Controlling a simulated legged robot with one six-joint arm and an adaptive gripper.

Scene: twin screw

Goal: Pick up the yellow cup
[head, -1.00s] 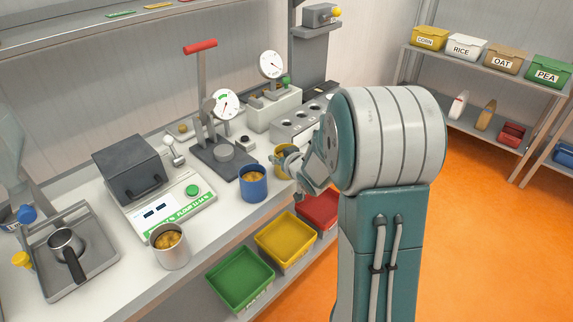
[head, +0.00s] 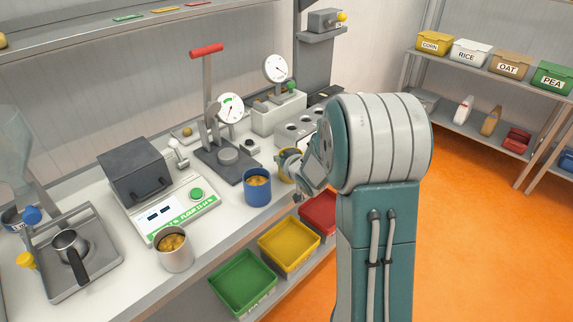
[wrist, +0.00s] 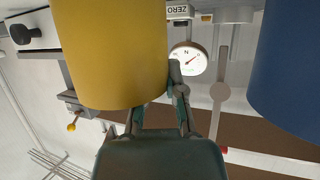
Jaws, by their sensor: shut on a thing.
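The yellow cup (head: 284,169) stands upright near the bench's front edge, right of the blue cup. My gripper (head: 293,165) is at its right side and hides much of it. In the wrist view the yellow cup (wrist: 110,50) fills the upper left, close to the camera. My gripper's fingers (wrist: 160,112) are shut on its wall. I cannot tell whether its base touches the bench.
The blue cup (head: 257,187) is close on the left, and also large in the wrist view (wrist: 290,70). A grey holed block (head: 297,133) stands just behind. Green, yellow (head: 289,246) and red bins sit below the bench edge.

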